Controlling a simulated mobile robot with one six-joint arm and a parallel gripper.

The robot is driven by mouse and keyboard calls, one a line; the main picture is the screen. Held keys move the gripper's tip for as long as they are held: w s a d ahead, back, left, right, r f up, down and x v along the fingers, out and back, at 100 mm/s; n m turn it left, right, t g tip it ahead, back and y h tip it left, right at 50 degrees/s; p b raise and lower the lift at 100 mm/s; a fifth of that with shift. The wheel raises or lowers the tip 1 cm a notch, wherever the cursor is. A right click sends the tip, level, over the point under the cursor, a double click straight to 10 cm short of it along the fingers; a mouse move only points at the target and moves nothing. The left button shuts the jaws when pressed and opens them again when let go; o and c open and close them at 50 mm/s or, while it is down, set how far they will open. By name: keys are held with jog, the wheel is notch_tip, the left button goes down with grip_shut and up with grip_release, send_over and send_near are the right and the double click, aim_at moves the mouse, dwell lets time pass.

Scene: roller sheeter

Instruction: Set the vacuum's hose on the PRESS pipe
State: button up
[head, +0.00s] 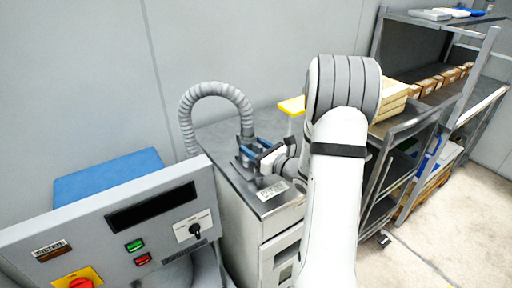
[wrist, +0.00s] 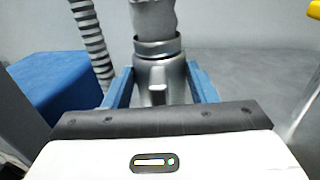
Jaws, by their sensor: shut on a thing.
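The vacuum's hose (head: 217,90) is grey and ribbed. It rises behind the steel cabinet, arches over and comes down to my gripper (head: 257,150) above the cabinet top. In the wrist view, my gripper (wrist: 160,90) has its blue fingers either side of the hose's grey metallic end (wrist: 157,75), shut on it. The hose end looks upright. A small label plate (head: 272,190) lies on the cabinet top in front of the gripper; I cannot read it surely. The gripper hides the pipes there, so I cannot tell whether the hose end sits on one.
The steel cabinet (head: 240,190) stands below the gripper. A control panel (head: 130,225) with buttons is at the front left, with a blue surface (head: 108,175) behind it. Shelving (head: 405,115) with boxes stands right. A yellow piece (head: 291,106) is behind the gripper.

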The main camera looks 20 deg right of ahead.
jog(key=shift+f+b, duration=0.6)
dwell(0.3)
jog(key=o, duration=1.4)
jog(key=shift+o, duration=0.2)
jog(key=b+v, duration=0.1)
jog(key=v, duration=0.7)
jog(key=shift+b, duration=0.3)
jog(key=shift+w, duration=0.1)
